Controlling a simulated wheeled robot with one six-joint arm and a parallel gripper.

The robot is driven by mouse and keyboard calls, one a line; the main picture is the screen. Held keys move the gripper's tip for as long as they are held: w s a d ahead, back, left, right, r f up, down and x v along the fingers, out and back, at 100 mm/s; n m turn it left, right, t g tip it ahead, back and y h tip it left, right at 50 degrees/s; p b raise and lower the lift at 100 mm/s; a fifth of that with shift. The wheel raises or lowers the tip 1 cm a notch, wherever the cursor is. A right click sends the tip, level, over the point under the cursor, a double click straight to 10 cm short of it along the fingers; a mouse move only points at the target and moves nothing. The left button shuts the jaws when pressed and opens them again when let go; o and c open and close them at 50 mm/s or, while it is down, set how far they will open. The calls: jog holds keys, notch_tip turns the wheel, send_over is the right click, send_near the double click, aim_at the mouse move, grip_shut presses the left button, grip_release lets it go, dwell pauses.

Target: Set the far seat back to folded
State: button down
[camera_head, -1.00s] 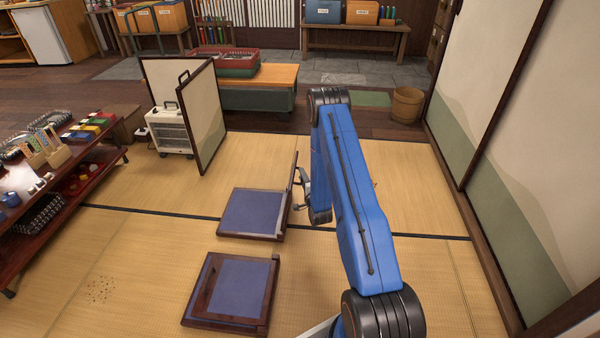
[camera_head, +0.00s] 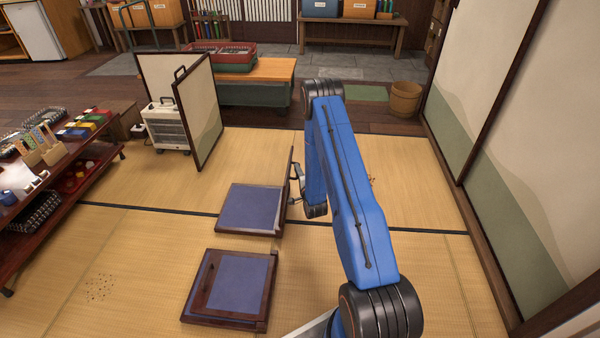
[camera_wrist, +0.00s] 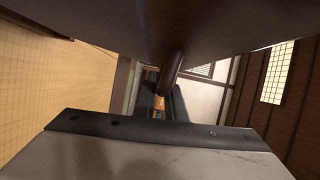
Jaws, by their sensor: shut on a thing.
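The far seat (camera_head: 250,208) is a low floor chair with a blue cushion in a dark wood frame on the tatami. Its back (camera_head: 289,172) stands about upright along the right edge of the seat, seen nearly edge-on. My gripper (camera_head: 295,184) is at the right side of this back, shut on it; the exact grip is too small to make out. In the wrist view a dark brown panel fills the top and a brown rod (camera_wrist: 172,70) stands out below it. A grey jaw with a black edge fills the bottom.
The near seat (camera_head: 237,284) lies flat in front of the far seat. A folding screen (camera_head: 200,113) and white heater (camera_head: 167,128) stand behind to the left. A low shelf (camera_head: 98,161) is at the left. Sliding panels line the right.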

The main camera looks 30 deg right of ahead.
jog(key=w+a+f+n+g+h, duration=0.1)
jog(key=w+a+n+g, duration=0.1)
jog(key=w+a+n, duration=0.5)
jog(key=w+a+f+g, duration=0.1)
jog(key=w+a, duration=0.4)
jog(key=a, duration=0.5)
jog(key=w+a+f+n+g+h, duration=0.1)
jog(key=w+a+f+n, duration=0.1)
jog(key=f, duration=0.3)
jog(key=w+a+f+n+g+h, duration=0.1)
jog(key=w+a+f+n, duration=0.1)
jog(key=a+f, duration=0.3)
jog(key=w+a+f+n+g+h, duration=0.1)
jog(key=w+a+f+n, duration=0.1)
jog(key=f, duration=0.5)
jog(key=shift+w+a+f, duration=0.15)
jog(key=shift+w+a, duration=0.1)
jog(key=shift+a, duration=0.3)
jog(key=shift+w+a+f, duration=0.1)
jog(key=shift+w+a, duration=0.15)
jog(key=shift+a, duration=0.25)
jog(key=shift+w+a+f, duration=0.1)
jog(key=shift+a+f, duration=0.05)
jog(key=shift+f, duration=0.6)
jog(key=c, duration=1.8)
grip_release()
jog(key=shift+f, duration=0.1)
